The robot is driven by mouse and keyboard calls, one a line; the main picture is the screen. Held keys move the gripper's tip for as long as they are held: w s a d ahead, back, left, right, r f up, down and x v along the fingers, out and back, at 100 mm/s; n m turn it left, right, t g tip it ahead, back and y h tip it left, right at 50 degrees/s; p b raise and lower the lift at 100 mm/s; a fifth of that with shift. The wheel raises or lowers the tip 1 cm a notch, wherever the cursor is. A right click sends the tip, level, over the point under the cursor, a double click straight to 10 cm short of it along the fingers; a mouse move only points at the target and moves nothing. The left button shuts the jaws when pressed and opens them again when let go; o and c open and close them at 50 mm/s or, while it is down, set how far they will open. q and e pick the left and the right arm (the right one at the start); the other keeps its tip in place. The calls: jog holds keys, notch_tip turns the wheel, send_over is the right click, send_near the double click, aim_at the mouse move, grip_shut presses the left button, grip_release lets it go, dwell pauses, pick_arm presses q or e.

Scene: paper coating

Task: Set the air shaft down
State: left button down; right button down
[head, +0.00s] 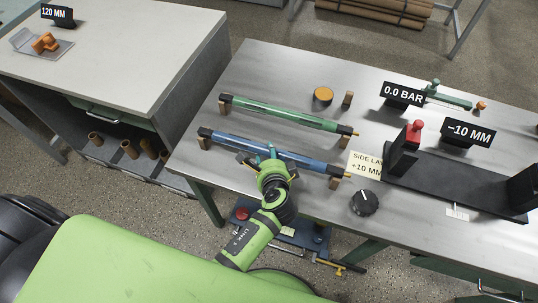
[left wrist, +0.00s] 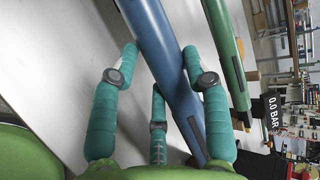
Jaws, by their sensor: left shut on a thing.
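A blue air shaft (head: 226,141) with dark ends lies lengthwise over two wooden rests on the steel table, its ends at the left rest (head: 206,143) and the right rest (head: 335,182). I cannot tell whether it fully touches them. My left gripper (head: 263,158) is shut on the blue shaft near its middle. In the left wrist view the blue shaft (left wrist: 160,40) runs between the teal fingers of the left gripper (left wrist: 160,65). A green shaft (head: 290,115) lies parallel behind it on its own rests. My right gripper is not in view.
A "0.0 BAR" sign (head: 403,95), a "-10 MM" sign (head: 468,133), a black knob (head: 364,202) and a dark rail with a red-topped block (head: 405,148) occupy the right. An orange disc (head: 323,95) lies behind the shafts. A grey bench (head: 130,60) stands left, across a gap.

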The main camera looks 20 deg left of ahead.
pick_arm(q)
jog(key=shift+r, duration=0.15)
jog(key=c, duration=0.5)
grip_release()
jog(key=shift+c, duration=0.2)
jog(key=shift+s+f, duration=0.1)
jog(key=shift+f, duration=0.1)
jog(key=v, duration=0.8)
jog(key=shift+r, duration=0.15)
jog(key=shift+d, duration=0.1)
